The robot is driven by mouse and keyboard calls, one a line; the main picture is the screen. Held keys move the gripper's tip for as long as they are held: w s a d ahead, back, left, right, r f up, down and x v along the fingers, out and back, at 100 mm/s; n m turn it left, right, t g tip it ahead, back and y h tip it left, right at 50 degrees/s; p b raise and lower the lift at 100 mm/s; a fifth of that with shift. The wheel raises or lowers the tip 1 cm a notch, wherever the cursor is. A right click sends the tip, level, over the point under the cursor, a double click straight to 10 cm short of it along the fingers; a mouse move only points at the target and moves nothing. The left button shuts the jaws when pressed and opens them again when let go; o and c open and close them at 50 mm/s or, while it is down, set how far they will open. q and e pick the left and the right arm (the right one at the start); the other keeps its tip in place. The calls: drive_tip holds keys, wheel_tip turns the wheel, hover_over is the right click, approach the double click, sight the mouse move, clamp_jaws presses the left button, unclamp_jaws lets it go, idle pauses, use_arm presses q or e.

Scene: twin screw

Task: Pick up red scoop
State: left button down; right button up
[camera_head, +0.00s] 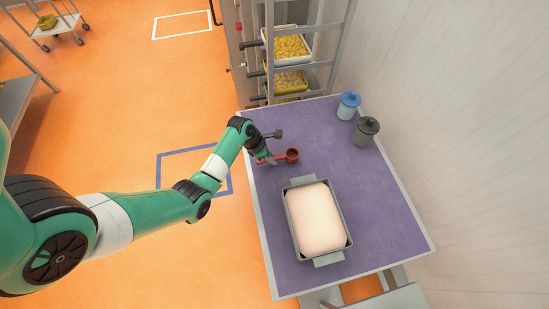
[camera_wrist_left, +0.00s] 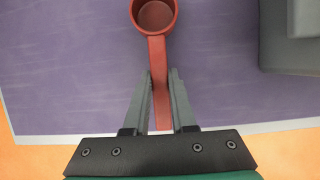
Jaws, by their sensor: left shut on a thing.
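The red scoop (camera_head: 291,156) is at the far left part of the purple table in the head view. In the left wrist view the red scoop (camera_wrist_left: 157,45) shows its round cup at the top and its handle running down between my fingers. My left gripper (camera_head: 266,158) is at the handle end, and in the wrist view my left gripper (camera_wrist_left: 160,78) is shut on the handle. I cannot tell whether the scoop touches the table. My right gripper does not show.
The purple table (camera_head: 375,220) holds a grey tray (camera_head: 327,259) with a pale block in it, close to the scoop. A blue canister (camera_head: 348,106) and a dark grey canister (camera_head: 365,131) stand at the back right. A rack (camera_head: 328,64) with bins of yellow pieces stands behind.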

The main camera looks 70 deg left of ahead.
sight(276, 157)
use_arm(q)
wheel_tip(276, 157, up, 4)
drive_tip(key=shift+s+d+f+p, duration=0.1)
drive_tip(key=shift+p, duration=0.6)
drive_tip(key=s+d+r+p, duration=0.4)
drive_tip(key=s+d+r, duration=0.4)
drive_tip(key=s+r, duration=0.1)
drive_tip(key=shift+s+d, duration=0.3)
drive_tip(key=shift+s, duration=0.55)
wheel_tip(276, 157, up, 12)
drive_tip(key=p, duration=1.2)
